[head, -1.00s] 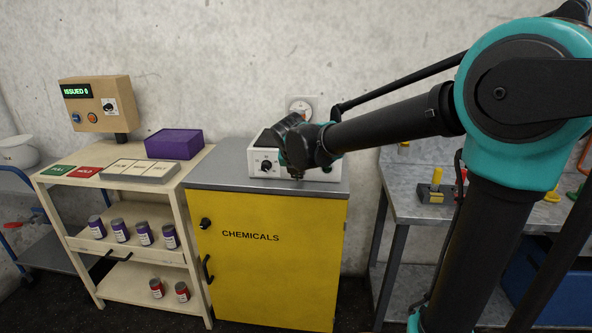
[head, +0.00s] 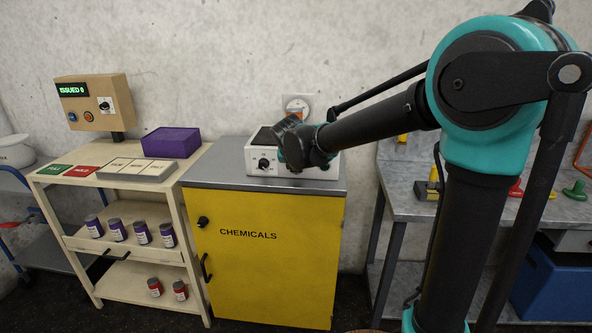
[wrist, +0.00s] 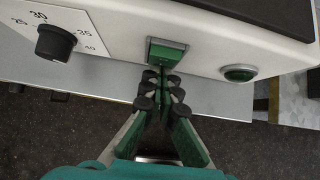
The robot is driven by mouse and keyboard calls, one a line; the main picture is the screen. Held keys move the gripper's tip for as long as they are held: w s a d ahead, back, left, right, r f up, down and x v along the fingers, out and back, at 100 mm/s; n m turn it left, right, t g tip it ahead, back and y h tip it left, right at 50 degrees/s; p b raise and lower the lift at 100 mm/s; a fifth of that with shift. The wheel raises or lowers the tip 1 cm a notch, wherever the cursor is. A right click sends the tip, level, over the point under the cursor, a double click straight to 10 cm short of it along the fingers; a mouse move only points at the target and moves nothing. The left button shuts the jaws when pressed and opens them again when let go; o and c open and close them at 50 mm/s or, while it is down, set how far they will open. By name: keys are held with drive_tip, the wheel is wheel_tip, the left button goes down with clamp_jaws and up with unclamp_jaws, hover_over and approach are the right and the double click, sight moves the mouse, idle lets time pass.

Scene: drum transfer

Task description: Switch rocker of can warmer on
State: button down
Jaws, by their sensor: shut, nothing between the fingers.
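The can warmer (head: 257,156) is a white box with a dark top, standing on the yellow cabinet. In the wrist view its front panel (wrist: 205,45) fills the upper part. A green rocker (wrist: 166,50) sits in its middle, with a black knob (wrist: 55,42) and dial at left and a round green lamp (wrist: 239,73) at right. My gripper (wrist: 163,82) is shut and empty, its fingertips just below the rocker; I cannot tell whether they touch it. In the head view my gripper and wrist (head: 300,145) cover the front of the warmer and hide the rocker.
A shelf cart (head: 50,215) with small cans and a purple box (head: 171,142) stands at left. A grey workbench (head: 400,180) stands at right.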

drive_tip(key=shift+r, duration=0.1)
drive_tip(key=shift+r, duration=0.75)
drive_tip(key=shift+s+a, duration=0.1)
drive_tip(key=shift+s, duration=0.3)
drive_tip(key=s+f+v, duration=0.1)
drive_tip(key=v, duration=1.1)
drive_tip(key=shift+s+r, duration=0.2)
